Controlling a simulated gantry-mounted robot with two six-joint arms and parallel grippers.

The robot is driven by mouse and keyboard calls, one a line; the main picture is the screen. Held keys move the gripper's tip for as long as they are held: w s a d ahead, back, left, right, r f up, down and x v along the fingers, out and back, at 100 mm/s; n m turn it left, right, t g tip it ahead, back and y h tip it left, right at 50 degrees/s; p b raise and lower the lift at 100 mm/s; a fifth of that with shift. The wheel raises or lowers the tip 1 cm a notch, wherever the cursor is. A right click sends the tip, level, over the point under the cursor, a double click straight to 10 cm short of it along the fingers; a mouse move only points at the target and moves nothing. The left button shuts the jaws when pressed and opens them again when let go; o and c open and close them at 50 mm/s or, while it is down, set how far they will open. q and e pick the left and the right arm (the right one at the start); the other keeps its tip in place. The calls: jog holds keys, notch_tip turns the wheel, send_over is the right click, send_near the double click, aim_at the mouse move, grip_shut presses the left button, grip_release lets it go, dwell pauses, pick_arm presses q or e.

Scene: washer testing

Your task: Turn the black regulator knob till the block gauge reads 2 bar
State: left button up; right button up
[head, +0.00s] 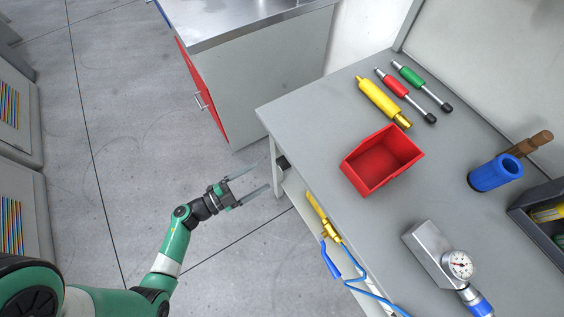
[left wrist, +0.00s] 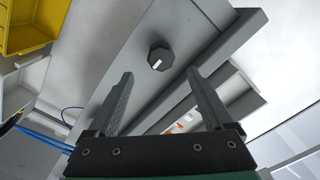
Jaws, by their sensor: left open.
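The black knob (left wrist: 160,57), faceted with a white mark, sits on a grey panel in the left wrist view. In the head view a small dark shape under the workbench's left corner (head: 283,162) appears to be this knob. My left gripper (head: 262,178) is open and empty, pointing toward it. In the left wrist view the knob lies just beyond the gap between the fingertips (left wrist: 160,73), apart from both fingers. The round gauge (head: 460,265) is on a grey metal block (head: 428,250) on the workbench; its reading is too small to tell. My right gripper is not in view.
The grey workbench (head: 310,118) holds a red bin (head: 360,178), yellow, red and green cylinders, and a blue cup (head: 492,174). A yellow tool (head: 318,212) and blue hose (head: 370,292) are by its left edge. The floor left of the gripper is clear.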

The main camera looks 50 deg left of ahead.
aim_at(279, 166)
pick_arm(q)
jog(key=w+b, duration=0.1)
jog(key=w, duration=0.1)
jog(key=w+d, duration=0.1)
jog(key=w, duration=0.2)
jog(key=w+b, duration=0.1)
jog(key=w, duration=0.2)
jog(key=shift+w+d+b, duration=0.25)
jog(key=shift+b, duration=0.1)
jog(key=shift+w, duration=0.35)
grip_shut()
